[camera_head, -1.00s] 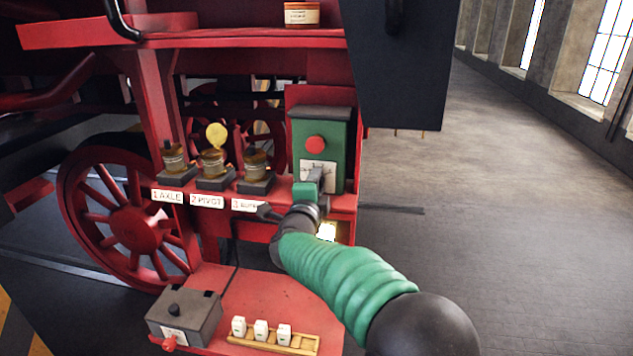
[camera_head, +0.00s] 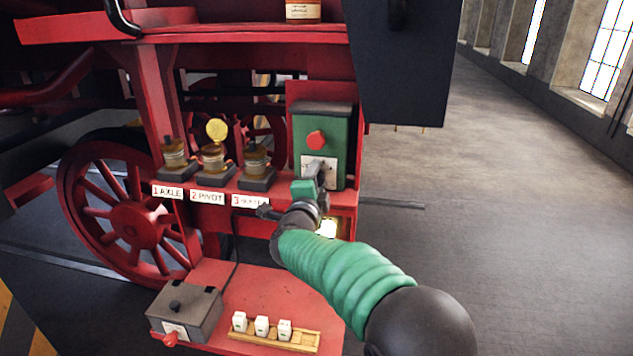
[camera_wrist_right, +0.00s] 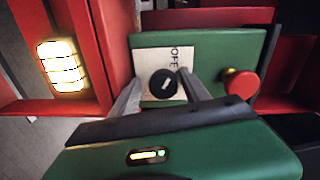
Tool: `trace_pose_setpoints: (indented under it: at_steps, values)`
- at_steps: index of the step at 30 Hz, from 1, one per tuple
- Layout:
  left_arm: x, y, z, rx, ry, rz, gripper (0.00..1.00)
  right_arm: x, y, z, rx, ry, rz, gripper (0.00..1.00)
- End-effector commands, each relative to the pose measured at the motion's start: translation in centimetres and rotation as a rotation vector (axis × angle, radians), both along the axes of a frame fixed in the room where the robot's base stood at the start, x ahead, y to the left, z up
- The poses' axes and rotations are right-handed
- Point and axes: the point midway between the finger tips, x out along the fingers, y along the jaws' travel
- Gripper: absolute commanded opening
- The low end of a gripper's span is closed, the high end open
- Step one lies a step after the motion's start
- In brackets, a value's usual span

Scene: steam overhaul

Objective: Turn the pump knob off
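The pump box is a green box (camera_head: 337,128) with a red button (camera_head: 316,140) and a white label below it. In the right wrist view the round black knob (camera_wrist_right: 163,84) with a pale pointer mark sits on the white label (camera_wrist_right: 148,62), where "OFF" letters partly show. The pointer is slanted in that view. My right gripper (camera_head: 315,168) is at the label and hides the knob in the head view. In the wrist view its two fingers (camera_wrist_right: 160,86) are apart, one on each side of the knob; I cannot tell whether they touch it. My left gripper is out of view.
Three brass oilers (camera_head: 214,158) stand left of the box above numbered labels. A dark panel (camera_head: 398,65) hangs at upper right. A lit lamp (camera_wrist_right: 62,66) is beside the box. A grey box (camera_head: 186,312) and a wooden tray (camera_head: 300,340) are below. The floor at right is clear.

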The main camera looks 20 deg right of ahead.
Motion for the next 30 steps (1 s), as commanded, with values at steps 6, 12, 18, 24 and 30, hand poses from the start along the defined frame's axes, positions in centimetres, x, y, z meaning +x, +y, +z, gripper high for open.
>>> trace_pose_setpoints:
  at_steps: [6, 12, 18, 24, 30]
  values:
    - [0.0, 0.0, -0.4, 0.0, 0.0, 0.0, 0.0, -0.5, 0.3, 0.1, 0.0, -0.005, 0.001, 0.55]
    - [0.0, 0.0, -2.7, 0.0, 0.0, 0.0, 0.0, -4.0, 2.6, -0.2, 0.001, -0.006, 0.004, 0.55]
    - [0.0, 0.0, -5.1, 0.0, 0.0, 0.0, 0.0, -9.0, 5.9, -0.1, 0.001, -0.004, 0.005, 0.55]
    - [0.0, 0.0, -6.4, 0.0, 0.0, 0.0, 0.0, -12.7, 8.3, 0.2, 0.001, -0.001, 0.002, 0.55]
    - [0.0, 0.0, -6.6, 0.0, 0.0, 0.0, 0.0, -13.9, 9.1, 0.4, -0.001, 0.003, 0.0, 0.55]
